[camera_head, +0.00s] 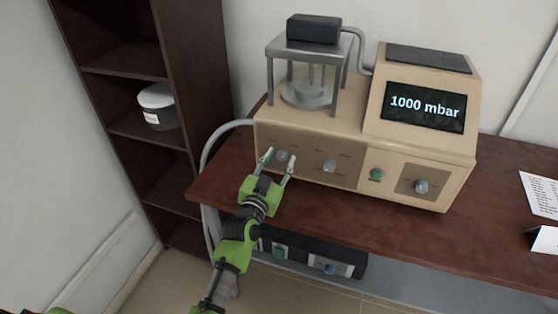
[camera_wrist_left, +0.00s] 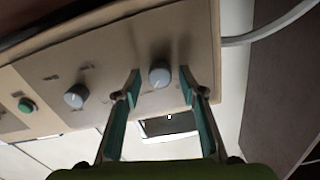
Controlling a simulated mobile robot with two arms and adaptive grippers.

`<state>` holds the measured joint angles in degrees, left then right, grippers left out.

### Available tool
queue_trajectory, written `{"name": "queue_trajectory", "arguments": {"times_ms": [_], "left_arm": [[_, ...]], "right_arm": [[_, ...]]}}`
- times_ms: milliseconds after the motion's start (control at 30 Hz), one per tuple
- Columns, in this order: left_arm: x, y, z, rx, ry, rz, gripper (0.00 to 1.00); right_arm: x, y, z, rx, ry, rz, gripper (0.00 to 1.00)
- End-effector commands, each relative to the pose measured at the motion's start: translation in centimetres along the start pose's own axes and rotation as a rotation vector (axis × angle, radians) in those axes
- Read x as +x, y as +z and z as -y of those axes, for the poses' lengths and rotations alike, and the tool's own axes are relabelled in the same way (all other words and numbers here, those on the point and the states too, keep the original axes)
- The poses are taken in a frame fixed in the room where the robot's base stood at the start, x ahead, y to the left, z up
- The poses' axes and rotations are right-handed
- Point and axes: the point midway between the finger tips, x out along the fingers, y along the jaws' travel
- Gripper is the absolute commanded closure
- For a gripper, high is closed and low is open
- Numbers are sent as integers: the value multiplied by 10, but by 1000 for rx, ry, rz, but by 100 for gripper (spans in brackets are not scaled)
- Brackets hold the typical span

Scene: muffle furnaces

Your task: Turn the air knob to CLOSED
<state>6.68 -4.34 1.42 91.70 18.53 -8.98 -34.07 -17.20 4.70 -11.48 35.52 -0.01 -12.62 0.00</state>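The beige apparatus (camera_head: 350,118) stands on the table with a row of controls on its front. A round grey knob (camera_head: 282,155) is at the far left of the panel, and a second grey knob (camera_head: 329,166) is to its right. Their labels are too small to read, so I cannot tell which is the air knob. My left gripper (camera_head: 279,160) is open at the leftmost knob. In the left wrist view this knob (camera_wrist_left: 159,75) shows between the two spread fingertips, with a gap on both sides. My right gripper is not in view.
A green button (camera_head: 376,174) and another knob (camera_head: 421,186) are further right. The display (camera_head: 424,106) reads 1000 mbar. A hose (camera_head: 205,150) runs down left of the apparatus. A dark shelf (camera_head: 190,70) stands at the left. Another unit (camera_head: 310,254) is below the table (camera_head: 350,225).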

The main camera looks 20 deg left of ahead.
Motion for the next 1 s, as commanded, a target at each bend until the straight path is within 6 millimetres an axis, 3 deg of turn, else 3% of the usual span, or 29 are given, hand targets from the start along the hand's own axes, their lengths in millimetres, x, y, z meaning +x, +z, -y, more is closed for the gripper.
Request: {"name": "queue_trajectory", "arguments": {"times_ms": [33,133,567,1000], "left_arm": [[0,0,0,0,0,0,77],[0,0,0,0,0,0,100],[0,-1,0,-59,0,0,100],[0,-2,0,-403,0,0,100]], "right_arm": [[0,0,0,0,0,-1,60],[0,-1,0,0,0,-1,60],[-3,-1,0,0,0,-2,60],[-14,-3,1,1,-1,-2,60]]}}
